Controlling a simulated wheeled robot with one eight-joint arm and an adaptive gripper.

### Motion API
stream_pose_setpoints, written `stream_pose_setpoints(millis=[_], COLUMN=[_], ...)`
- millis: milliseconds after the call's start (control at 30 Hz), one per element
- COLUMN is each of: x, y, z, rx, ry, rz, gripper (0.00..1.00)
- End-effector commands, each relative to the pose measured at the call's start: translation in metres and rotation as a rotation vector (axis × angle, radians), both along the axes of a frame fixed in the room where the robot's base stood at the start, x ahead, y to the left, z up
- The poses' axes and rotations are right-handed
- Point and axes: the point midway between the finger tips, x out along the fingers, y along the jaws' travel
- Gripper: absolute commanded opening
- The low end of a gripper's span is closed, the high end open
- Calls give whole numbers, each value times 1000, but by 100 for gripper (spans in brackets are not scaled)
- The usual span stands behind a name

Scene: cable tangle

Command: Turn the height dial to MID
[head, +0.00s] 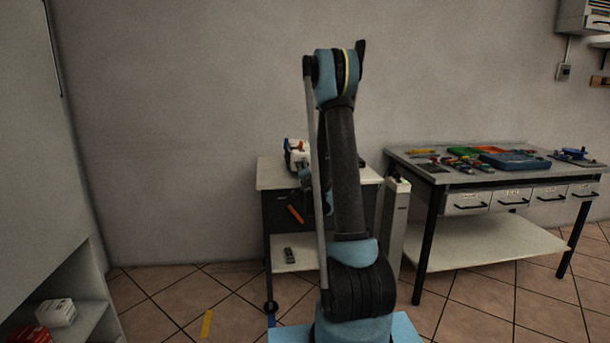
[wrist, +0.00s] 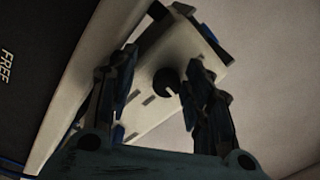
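In the wrist view a dark round knob (wrist: 165,82), which looks like the dial, sits on a cream-coloured device (wrist: 190,52). I can read no MID mark or pointer on it. My gripper (wrist: 148,84) is open, its two dark fingers apart, with the knob between them in the picture and nearer the right finger. I cannot tell whether a finger touches it. In the head view a white device (head: 296,156) stands on a small cart (head: 274,177), partly hidden by my arm, and my gripper is not clearly visible.
A shelf unit stands left; floor between is mostly clear.

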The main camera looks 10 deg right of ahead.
Motion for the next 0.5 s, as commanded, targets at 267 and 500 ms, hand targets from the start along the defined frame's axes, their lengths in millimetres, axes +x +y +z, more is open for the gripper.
stream_pose_setpoints(millis=[267,500], x=[0,0], y=[1,2], z=[6,32], rx=[0,1], ry=[0,0], rz=[0,2], gripper=[46,46])
